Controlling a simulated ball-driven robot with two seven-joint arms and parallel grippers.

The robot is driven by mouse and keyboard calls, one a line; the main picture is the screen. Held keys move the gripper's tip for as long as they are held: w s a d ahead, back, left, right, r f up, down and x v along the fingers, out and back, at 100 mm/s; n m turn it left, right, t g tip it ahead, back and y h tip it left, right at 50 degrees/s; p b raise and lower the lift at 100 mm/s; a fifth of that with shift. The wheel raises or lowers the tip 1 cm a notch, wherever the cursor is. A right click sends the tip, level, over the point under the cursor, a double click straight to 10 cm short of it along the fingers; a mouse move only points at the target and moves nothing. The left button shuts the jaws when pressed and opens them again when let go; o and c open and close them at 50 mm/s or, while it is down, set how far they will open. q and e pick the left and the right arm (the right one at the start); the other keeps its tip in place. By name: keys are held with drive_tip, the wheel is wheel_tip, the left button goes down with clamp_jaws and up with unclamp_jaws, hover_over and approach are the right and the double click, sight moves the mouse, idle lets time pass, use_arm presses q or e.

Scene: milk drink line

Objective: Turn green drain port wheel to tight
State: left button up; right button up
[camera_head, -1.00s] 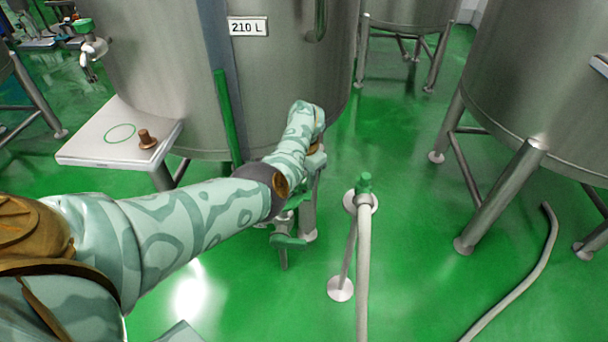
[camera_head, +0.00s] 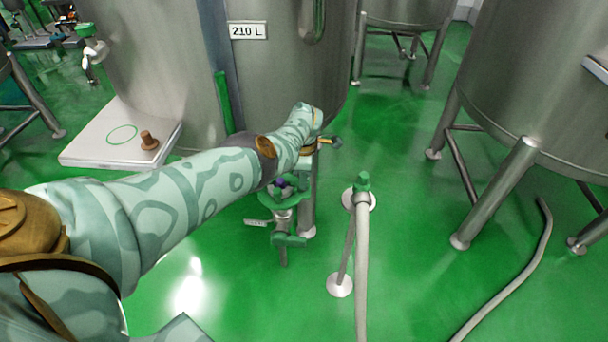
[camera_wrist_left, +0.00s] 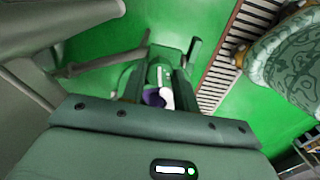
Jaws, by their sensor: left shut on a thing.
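The green drain port wheel (camera_head: 296,199) is on the pipework below the 210 L tank in the head view, partly covered by my forearm. Grey and purple parts show at its middle. My left arm reaches over it from the left, and my left gripper (camera_wrist_left: 160,92) is mostly hidden behind the arm in the head view. In the left wrist view, its two dark fingers close around a purple and white part at the wheel, whose outline is hard to make out. My right gripper is not in view.
The 210 L tank (camera_head: 265,85) stands right behind the wheel. A green valve handle (camera_head: 290,240) sits below it. A standing pipe (camera_head: 363,260) rises to the right, with another tank (camera_head: 530,80) beyond. A tray (camera_head: 95,145) juts out at left. Green floor is open between.

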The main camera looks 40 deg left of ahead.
use_arm(q)
drive_tip(key=shift+m, duration=1.2)
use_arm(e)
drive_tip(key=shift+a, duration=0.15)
use_arm(q)
drive_tip(key=shift+m, duration=0.3)
drive_tip(key=o, duration=1)
drive_tip(key=shift+r, duration=0.1)
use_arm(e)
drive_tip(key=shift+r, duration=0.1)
use_arm(q)
wheel_tip(320, 180, up, 16)
drive_tip(key=p, duration=0.8)
drive_tip(key=shift+p, duration=0.3)
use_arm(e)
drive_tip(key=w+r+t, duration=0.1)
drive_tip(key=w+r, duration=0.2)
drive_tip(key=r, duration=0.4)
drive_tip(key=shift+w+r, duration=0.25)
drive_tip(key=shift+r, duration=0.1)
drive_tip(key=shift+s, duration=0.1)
